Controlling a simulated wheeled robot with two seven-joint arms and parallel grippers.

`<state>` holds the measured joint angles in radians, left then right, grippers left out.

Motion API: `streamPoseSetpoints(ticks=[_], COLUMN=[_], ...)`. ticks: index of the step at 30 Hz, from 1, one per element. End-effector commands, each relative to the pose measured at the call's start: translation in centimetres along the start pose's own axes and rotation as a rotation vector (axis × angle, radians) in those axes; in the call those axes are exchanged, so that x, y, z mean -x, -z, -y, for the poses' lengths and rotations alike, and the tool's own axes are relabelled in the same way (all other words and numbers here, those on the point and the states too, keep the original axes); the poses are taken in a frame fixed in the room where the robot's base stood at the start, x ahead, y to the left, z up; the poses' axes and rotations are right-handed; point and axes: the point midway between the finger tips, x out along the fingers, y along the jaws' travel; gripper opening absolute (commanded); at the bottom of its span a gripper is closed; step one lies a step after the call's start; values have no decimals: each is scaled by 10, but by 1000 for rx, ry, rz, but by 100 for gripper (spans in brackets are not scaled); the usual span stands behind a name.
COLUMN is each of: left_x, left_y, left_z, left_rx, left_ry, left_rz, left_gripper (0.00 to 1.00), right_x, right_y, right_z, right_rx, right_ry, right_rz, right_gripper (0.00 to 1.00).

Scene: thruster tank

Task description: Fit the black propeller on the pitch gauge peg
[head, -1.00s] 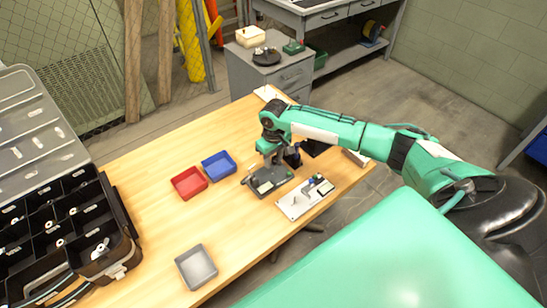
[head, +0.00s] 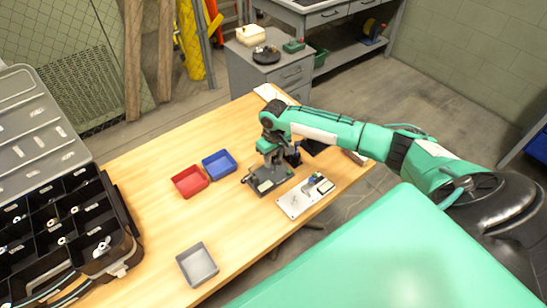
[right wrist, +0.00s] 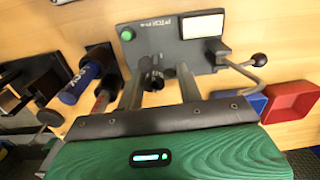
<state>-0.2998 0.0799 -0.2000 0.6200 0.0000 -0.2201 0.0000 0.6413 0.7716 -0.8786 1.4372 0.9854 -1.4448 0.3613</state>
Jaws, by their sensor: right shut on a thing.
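The pitch gauge (head: 270,182) is a dark grey stand near the table's right part. In the right wrist view the gauge (right wrist: 178,50) shows its label, a green button, a white panel and a bent lever. My right gripper (head: 273,157) is over the gauge, pointing down. In the right wrist view its two fingers (right wrist: 160,82) are shut on a small dark thing, the black propeller (right wrist: 152,78), close to the gauge. The peg is not clearly visible, so I cannot tell whether the propeller is around it. My left gripper is out of view.
A red tray (head: 178,187) and a blue tray (head: 230,170) stand left of the gauge. A white plate (head: 293,206) with parts is in front of it. A grey tray (head: 185,266) and a black compartment case (head: 125,242) are farther left. The table between is clear.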

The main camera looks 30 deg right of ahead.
Motion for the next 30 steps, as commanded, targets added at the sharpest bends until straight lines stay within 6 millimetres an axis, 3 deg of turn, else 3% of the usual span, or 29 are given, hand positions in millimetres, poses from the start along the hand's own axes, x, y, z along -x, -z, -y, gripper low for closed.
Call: streamPoseSetpoints(ticks=[30], left_x=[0], left_y=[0], left_z=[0], left_rx=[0], left_ry=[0], left_rz=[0], left_gripper=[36], right_x=[-17], right_y=[0], right_z=[0], right_rx=[0], right_ry=[1], right_rz=[1], right_gripper=[15])
